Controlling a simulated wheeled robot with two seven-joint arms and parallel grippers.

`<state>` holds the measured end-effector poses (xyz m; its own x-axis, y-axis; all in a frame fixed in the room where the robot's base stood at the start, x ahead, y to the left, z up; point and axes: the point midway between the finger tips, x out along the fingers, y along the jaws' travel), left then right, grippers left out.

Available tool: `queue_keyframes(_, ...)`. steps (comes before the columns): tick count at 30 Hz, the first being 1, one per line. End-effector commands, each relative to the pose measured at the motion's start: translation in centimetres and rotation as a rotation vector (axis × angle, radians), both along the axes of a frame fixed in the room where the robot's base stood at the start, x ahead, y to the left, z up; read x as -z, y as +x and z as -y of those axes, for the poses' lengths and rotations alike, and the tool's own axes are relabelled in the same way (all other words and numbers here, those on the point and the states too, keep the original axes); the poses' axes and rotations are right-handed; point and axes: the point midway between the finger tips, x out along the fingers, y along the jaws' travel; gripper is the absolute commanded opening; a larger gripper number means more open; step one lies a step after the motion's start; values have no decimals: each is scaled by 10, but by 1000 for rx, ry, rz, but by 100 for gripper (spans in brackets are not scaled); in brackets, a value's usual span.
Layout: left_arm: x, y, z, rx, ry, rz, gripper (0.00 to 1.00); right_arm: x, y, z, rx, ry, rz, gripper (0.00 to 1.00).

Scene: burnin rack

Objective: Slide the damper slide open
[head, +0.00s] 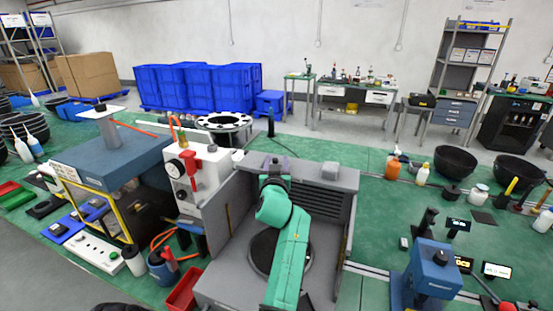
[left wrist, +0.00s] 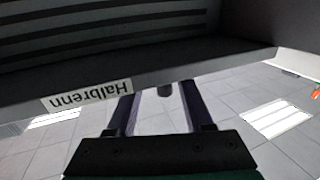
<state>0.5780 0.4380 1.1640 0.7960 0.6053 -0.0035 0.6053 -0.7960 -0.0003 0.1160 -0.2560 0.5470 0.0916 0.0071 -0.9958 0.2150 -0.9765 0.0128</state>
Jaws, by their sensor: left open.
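A grey housing with dark louvre slots (head: 322,200) stands at the middle of the head view. In the left wrist view its slotted panel (left wrist: 100,25) fills the top and bears a white "Halbrenn" label (left wrist: 88,95), upside down. My left gripper (head: 275,168) is at the housing's upper edge; its green arm hides part of the housing. In the left wrist view the left gripper (left wrist: 163,102) is open, its two dark fingers apart. Which part is the damper slide, I cannot tell. My right gripper is not in view.
A white unit with a red lever (head: 190,170) stands close left of the housing. A blue-topped press (head: 110,155) is farther left. A red bin (head: 183,290) lies at the front left. A blue device (head: 433,268) stands at right.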

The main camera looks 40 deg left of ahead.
Motion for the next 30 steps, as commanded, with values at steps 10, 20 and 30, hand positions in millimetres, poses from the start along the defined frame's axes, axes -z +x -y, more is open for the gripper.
queue_keyframes(10,-1,0,0,0,1,2,0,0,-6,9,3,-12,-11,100)
queue_keyframes(20,-1,0,0,1,1,2,0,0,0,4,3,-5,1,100)
queue_keyframes(30,-1,0,0,1,2,2,0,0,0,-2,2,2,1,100)
